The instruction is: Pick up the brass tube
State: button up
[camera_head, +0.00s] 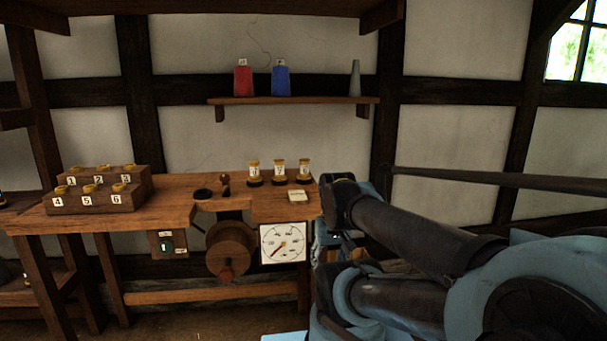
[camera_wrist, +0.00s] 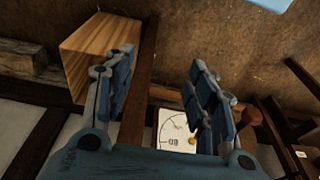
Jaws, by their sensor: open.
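No single brass tube stands out clearly. Three small brass-capped cylinders with white labels (camera_head: 278,168) stand upright in a row on the wooden bench. Several brass-coloured tops with number tags (camera_head: 89,189) show in a stepped wooden block (camera_head: 112,201) at the left end of the bench; how far they reach down is hidden. My gripper (camera_wrist: 162,68) is open, with nothing between its fingers in the wrist view. In the head view it is low, just right of the bench, and mostly hidden by my arm.
A white dial gauge (camera_head: 283,243) hangs on the bench front beside a wooden wheel (camera_head: 230,248) and a switch box (camera_head: 168,243). A shelf (camera_head: 320,101) above holds red and blue spools and a grey cone. A pale wood block (camera_wrist: 88,48) is near my left finger.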

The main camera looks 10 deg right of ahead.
jog(key=w+r+m, duration=0.5)
jog(key=w+r, duration=0.2)
jog(key=r, duration=0.2)
notch_tip(320, 180, up, 22)
jog(key=m+y, duration=0.3)
jog(key=m, duration=1.9)
send_over(306, 160)
jog(key=s+d, duration=0.3)
jog(key=d, duration=0.1)
jog(key=shift+t, duration=0.5)
jog(key=x, duration=1)
jog(key=shift+s+a+f, duration=0.1)
jog(key=shift+a+f, duration=0.05)
jog(key=shift+a, duration=0.15)
jog(key=shift+s+x, duration=0.15)
jog(key=shift+x, duration=1.4)
jog(key=shift+s+x, duration=0.1)
jog(key=shift+x, duration=1.45)
jog(key=shift+f, duration=0.1)
jog(key=c, duration=1.4)
